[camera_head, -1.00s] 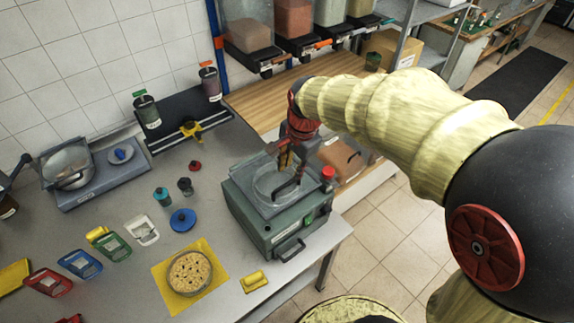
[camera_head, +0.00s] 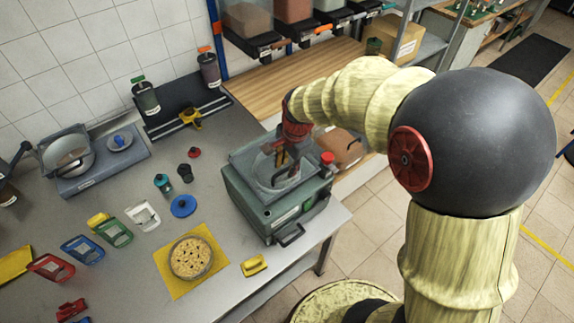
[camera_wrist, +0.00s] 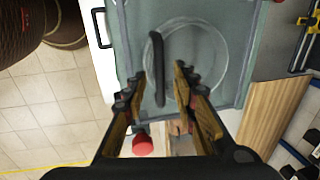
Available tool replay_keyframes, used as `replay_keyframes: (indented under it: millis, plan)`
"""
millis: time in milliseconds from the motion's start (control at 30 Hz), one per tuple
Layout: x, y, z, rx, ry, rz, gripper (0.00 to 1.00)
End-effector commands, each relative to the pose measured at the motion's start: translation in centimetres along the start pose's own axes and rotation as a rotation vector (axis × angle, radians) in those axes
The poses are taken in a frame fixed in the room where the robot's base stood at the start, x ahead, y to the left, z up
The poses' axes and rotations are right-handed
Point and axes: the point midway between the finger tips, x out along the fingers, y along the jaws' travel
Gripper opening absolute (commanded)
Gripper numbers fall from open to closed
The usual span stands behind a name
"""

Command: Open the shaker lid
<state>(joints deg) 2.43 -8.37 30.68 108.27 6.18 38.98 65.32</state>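The shaker (camera_head: 262,212) is a grey-green box machine near the right end of the bench. Its clear lid (camera_wrist: 205,55) lies over the top, with a round outline showing in it, and looks shut. A dark bar handle (camera_wrist: 158,68) stands on the lid. My gripper (camera_wrist: 163,82) is open above the lid. In the wrist view its two fingers are on either side of the lower end of the handle, with a gap on each side. Whether they are down at handle height I cannot tell. In the head view my gripper (camera_head: 283,160) hides part of the lid.
A red knob (camera_head: 327,158) sits at the shaker's right back corner. A pie on a yellow mat (camera_head: 173,285), a blue lid (camera_head: 184,206) and small bottles stand to the left. A wooden shelf (camera_head: 270,85) lies behind.

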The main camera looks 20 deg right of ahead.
Motion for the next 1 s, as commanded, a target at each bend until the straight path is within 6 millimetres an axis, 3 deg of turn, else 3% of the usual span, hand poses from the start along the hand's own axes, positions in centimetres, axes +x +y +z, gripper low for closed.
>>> replay_keyframes:
  millis: [67, 567, 1000]
  plan:
    - [-0.01, 0.0, 0.0, 0.0, 0.0, 0.0, 0.28]
    - [-0.03, 0.01, 0.0, -0.001, 0.0, 0.0, 0.0]
    - [-0.03, 0.01, 0.0, -0.001, 0.0, 0.0, 0.0]
